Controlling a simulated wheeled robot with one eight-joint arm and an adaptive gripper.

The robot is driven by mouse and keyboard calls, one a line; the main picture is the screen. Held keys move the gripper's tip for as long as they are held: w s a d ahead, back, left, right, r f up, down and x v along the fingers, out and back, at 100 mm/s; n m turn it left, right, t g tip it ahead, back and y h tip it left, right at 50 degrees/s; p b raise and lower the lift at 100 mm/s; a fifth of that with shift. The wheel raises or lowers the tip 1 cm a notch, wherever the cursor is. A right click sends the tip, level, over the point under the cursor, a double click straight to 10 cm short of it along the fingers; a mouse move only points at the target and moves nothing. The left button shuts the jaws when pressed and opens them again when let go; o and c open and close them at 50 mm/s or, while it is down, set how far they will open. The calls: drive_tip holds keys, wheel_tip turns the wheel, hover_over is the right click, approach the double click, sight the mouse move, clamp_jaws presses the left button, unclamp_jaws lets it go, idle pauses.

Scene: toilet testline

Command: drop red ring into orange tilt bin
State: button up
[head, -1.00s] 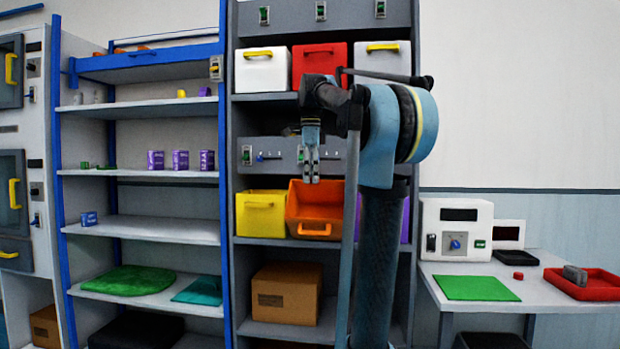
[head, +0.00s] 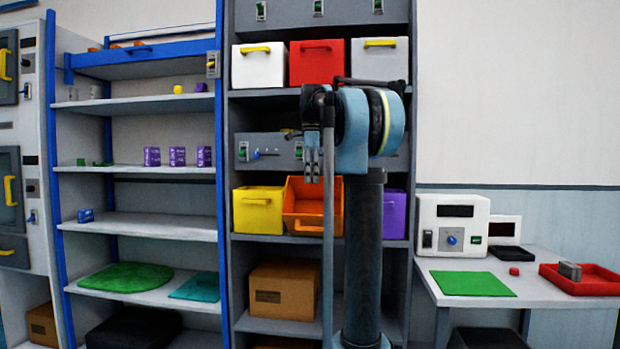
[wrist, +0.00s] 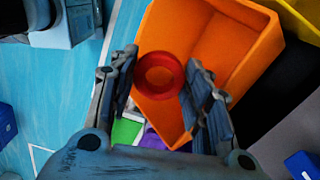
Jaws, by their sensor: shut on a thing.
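The red ring (wrist: 160,95) is held between the two fingers of my gripper (wrist: 160,75) in the wrist view. Behind it is the orange tilt bin (wrist: 245,62), whose open inside faces the camera; the ring overlaps its lower left part in the picture. In the head view the orange bin (head: 312,224) is tilted forward on a shelf, between a yellow and a purple bin. My gripper (head: 312,172) points down just above the bin's opening in that view. I cannot make out the ring there, and the exact gap to the bin is unclear.
The yellow bin (head: 258,213) stands close at left and the purple bin (head: 394,215) at right. A grey switch panel (head: 270,150) lies behind the gripper, above the bins. A table at right holds a red tray (head: 582,288) and a small red piece (head: 514,271).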

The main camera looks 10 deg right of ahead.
drive_tip(key=shift+w, duration=0.1)
drive_tip(key=o, duration=1)
drive_tip(key=shift+c, duration=0.2)
wheel_tip(320, 180, up, 12)
idle(0.7)
drive_tip(key=s+f+n, duration=0.6)
drive_tip(key=s+f, duration=0.6)
drive_tip(key=f, duration=0.6)
drive_tip(key=s+f+n+t, duration=0.1)
drive_tip(key=s+f+n, duration=0.6)
drive_tip(key=s+f, duration=0.5)
drive_tip(key=s+f+n+t, duration=0.1)
drive_tip(key=s+f+n, duration=0.5)
drive_tip(key=f, duration=1.8)
drive_tip(key=s, duration=0.6)
drive_tip(key=shift+f+n, duration=0.3)
